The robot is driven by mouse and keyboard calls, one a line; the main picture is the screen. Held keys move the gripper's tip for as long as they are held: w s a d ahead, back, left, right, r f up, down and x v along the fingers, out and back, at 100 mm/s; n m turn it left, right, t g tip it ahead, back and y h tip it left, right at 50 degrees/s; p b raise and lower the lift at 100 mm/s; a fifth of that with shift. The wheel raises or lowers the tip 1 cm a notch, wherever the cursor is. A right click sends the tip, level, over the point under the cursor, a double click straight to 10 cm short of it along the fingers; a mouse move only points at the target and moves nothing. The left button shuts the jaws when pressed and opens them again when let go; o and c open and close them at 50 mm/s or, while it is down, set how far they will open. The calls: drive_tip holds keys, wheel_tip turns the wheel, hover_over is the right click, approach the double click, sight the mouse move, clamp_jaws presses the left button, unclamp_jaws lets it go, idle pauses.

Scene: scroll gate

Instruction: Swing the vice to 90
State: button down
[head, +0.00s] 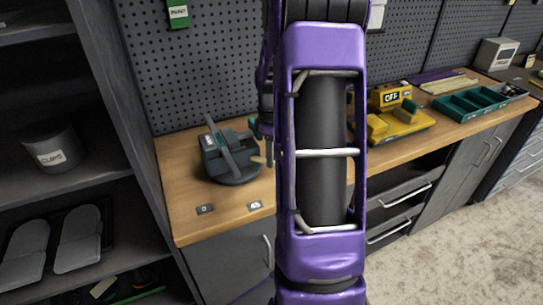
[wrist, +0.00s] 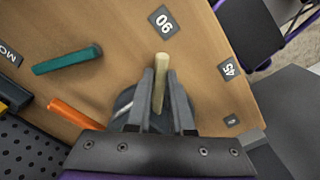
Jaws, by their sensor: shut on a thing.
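The vice (head: 230,165) stands on the left end of the wooden bench in the head view, a dark grey body on a round base. Its wooden handle (wrist: 160,82) sits between the two grey fingers of my gripper (wrist: 163,82), which is shut on it. Most of the vice is hidden behind my gripper in the wrist view; my purple arm covers the middle of the head view.
A green-handled thing (wrist: 67,60) and an orange one (wrist: 78,113) lie left of the handle. A yellow device (head: 395,122) with an "OFF" sign and green trays (head: 470,105) stand farther right on the bench. A pegboard (head: 190,70) rises behind.

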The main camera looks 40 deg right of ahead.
drive_tip(key=shift+w+d+r, duration=0.1)
drive_tip(key=shift+d, duration=0.1)
drive_tip(key=c, duration=0.8)
unclamp_jaws()
drive_tip(key=shift+a, duration=0.1)
wheel_tip(320, 180, up, 17)
drive_tip(key=shift+r, duration=0.15)
